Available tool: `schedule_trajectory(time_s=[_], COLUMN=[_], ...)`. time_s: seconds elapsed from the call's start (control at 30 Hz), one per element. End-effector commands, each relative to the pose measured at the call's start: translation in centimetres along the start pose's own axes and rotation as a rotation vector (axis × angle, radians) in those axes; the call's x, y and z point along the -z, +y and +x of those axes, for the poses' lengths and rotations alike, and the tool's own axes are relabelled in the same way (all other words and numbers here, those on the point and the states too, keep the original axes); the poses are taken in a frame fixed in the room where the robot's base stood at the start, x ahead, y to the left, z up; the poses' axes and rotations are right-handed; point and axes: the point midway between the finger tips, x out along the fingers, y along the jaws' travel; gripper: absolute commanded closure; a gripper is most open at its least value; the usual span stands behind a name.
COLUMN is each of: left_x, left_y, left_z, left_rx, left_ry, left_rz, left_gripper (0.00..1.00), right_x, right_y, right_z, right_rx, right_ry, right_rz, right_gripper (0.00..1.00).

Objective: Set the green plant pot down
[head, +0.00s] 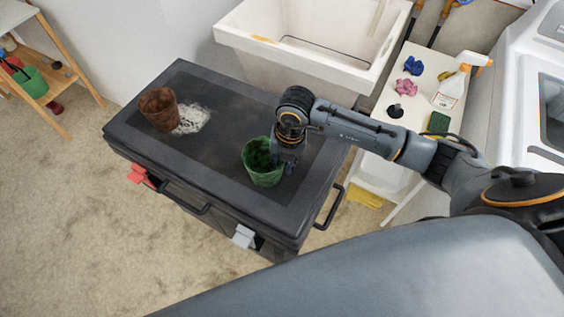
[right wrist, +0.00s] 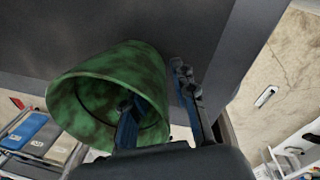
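The green plant pot (head: 261,163) appears to stand upright on the dark top of a chest (head: 222,122), near its right end; I cannot make out its base contact. My right gripper (head: 285,160) is at the pot's right side. In the right wrist view, the pot (right wrist: 92,97) shows its round mouth. One finger of the right gripper (right wrist: 160,98) is inside the mouth and the other is outside the wall. The fingers are spread, with a gap between the outer finger and the wall. My left gripper is not in view.
A rusty brown pot (head: 159,108) stands at the chest's left, beside a whitish patch (head: 190,119). A white sink (head: 312,40) is behind. A white side table (head: 420,83) with a spray bottle (head: 452,90) stands at the right. The chest's middle top is clear.

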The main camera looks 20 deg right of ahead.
Motion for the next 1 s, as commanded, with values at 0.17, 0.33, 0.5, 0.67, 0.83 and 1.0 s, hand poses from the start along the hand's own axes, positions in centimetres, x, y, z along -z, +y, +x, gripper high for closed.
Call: schedule_trajectory(time_s=[0.17, 0.33, 0.5, 0.67, 0.83, 1.0], left_x=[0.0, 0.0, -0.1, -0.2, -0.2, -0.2], left_y=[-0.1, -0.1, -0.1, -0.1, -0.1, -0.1], left_z=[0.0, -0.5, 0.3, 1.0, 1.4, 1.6], left_rx=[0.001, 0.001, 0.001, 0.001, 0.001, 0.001], left_ry=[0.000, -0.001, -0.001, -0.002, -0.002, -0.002], left_rz=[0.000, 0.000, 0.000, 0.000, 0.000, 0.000], left_gripper=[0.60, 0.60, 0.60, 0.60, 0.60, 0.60], right_x=[0.0, 0.0, -0.1, -0.2, -0.1, -0.1], right_y=[0.0, 0.1, 0.1, 0.1, 0.1, 0.1], right_z=[0.0, -0.6, -3.0, -6.5, -9.8, -11.8], right_rx=[0.000, 0.000, -0.003, -0.004, -0.002, -0.002], right_ry=[0.000, -0.001, -0.005, -0.006, -0.005, -0.002], right_rz=[0.000, 0.000, -0.002, -0.001, 0.000, 0.001], right_gripper=[0.72, 0.72, 0.72, 0.72, 0.72, 0.72])
